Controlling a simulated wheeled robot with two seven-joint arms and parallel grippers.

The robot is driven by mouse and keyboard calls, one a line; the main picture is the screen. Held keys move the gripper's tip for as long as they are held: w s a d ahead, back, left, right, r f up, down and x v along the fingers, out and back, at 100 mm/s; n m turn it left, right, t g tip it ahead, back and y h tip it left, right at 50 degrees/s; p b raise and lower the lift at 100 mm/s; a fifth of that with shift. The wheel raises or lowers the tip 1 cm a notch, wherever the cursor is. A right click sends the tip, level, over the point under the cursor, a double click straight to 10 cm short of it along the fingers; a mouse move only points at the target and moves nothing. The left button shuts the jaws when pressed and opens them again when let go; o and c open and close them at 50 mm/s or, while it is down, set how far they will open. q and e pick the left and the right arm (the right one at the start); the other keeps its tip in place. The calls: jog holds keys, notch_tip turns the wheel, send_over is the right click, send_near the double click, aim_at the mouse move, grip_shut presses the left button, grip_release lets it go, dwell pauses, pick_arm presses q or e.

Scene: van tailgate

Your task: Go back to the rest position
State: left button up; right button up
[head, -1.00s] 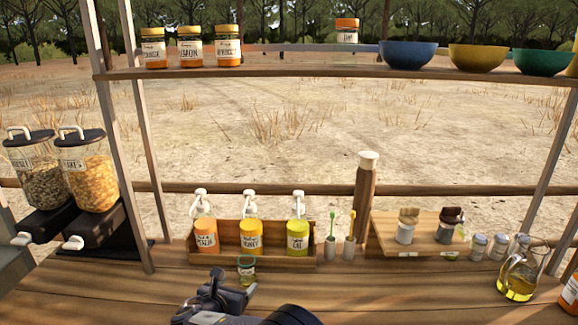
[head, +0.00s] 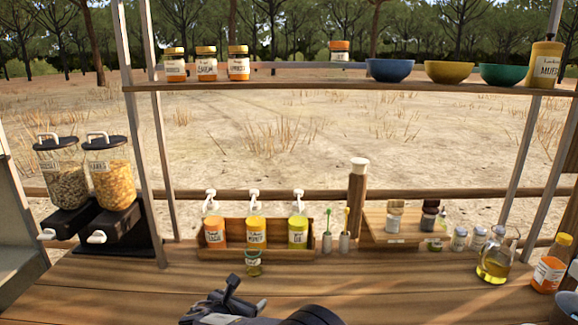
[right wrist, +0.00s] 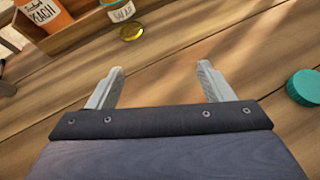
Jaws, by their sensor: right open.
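My right gripper (head: 243,294) is low in the middle of the head view, above the wooden counter (head: 120,290). In the right wrist view its two grey fingers are apart with nothing between them (right wrist: 161,84). A small glass jar (head: 253,265) stands on the counter just beyond it, in front of the wooden bottle rack (head: 284,255). The jar also shows at the top of the right wrist view (right wrist: 121,10), with a gold disc (right wrist: 132,32) by it. My left gripper is not in view.
The rack holds several pump bottles (head: 256,233). Two cereal dispensers (head: 64,185) stand at left. A wooden stand (head: 390,227), oil jug (head: 494,262) and orange bottle (head: 550,265) are at right. A shelf (head: 300,87) carries jars and bowls. A teal lid (right wrist: 303,88) lies right of the gripper.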

jog(key=s+d+r+m+g, duration=0.25)
jog(key=d+m, duration=0.25)
jog(key=d, duration=0.4)
jog(key=s+d+r+m+g, duration=0.25)
jog(key=s+d+m, duration=0.2)
jog(key=d, duration=0.45)
jog(key=s+d+r+m+g, duration=0.25)
jog(key=d+m, duration=0.25)
jog(key=d, duration=0.3)
jog(key=s+d+r+m+y, duration=0.1)
jog(key=s+d+m+y, duration=0.1)
jog(key=s+d+m, duration=0.3)
jog(key=s+d+r+m+y, duration=0.1)
jog(key=s+d+m+y, duration=0.15)
jog(key=s, duration=0.55)
jog(key=s+a+f+m+t+y, duration=0.1)
jog(key=s+m+y, duration=0.2)
jog(key=s+m, duration=0.7)
jog(key=s, duration=0.4)
jog(key=shift+s+a+m, duration=0.3)
jog(key=shift+s+a, duration=0.05)
jog(key=shift+s, duration=0.05)
